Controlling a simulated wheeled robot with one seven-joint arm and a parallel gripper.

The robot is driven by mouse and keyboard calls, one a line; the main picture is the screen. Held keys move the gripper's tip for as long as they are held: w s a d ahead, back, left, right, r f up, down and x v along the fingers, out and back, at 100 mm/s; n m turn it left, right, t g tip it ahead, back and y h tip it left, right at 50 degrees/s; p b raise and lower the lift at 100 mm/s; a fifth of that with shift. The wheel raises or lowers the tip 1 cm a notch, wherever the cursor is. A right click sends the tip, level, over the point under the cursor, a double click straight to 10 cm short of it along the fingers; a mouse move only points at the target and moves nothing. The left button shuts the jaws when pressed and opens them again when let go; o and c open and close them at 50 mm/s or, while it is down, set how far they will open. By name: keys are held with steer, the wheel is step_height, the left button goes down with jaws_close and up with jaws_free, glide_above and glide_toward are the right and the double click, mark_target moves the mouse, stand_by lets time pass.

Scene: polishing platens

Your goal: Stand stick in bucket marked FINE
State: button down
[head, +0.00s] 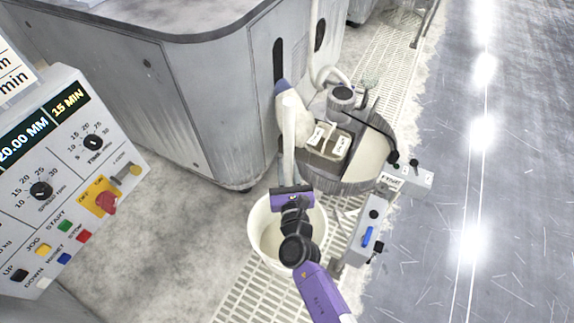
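My gripper (291,188) is the purple hand above a pale bucket (262,247), covering part of its mouth and far rim. The bucket stands on the floor grating, and no FINE mark shows on its visible side. A long pale bar (289,135), which looks like the stick, runs from the front of my gripper toward the machine. Its near end meets the hand, and my fingers cannot be made out. I cannot tell whether they are closed on it.
A control panel (65,185) with knobs and buttons stands at left. A grey machine cabinet (190,95) fills the back. A round polishing platen (370,160) and a small switch box (372,222) crowd the bucket's right. Open floor (480,210) lies further right.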

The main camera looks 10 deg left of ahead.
step_height(320, 180, down, 8)
steer(key=b, duration=0.7)
steer(key=shift+r, duration=0.25)
steer(key=c, duration=1.1)
jaws_free()
steer(key=shift+c, duration=0.2)
steer(key=shift+s, duration=0.15)
steer(key=v, duration=0.7)
steer(key=shift+s+p, duration=0.25)
steer(key=shift+p, duration=0.1)
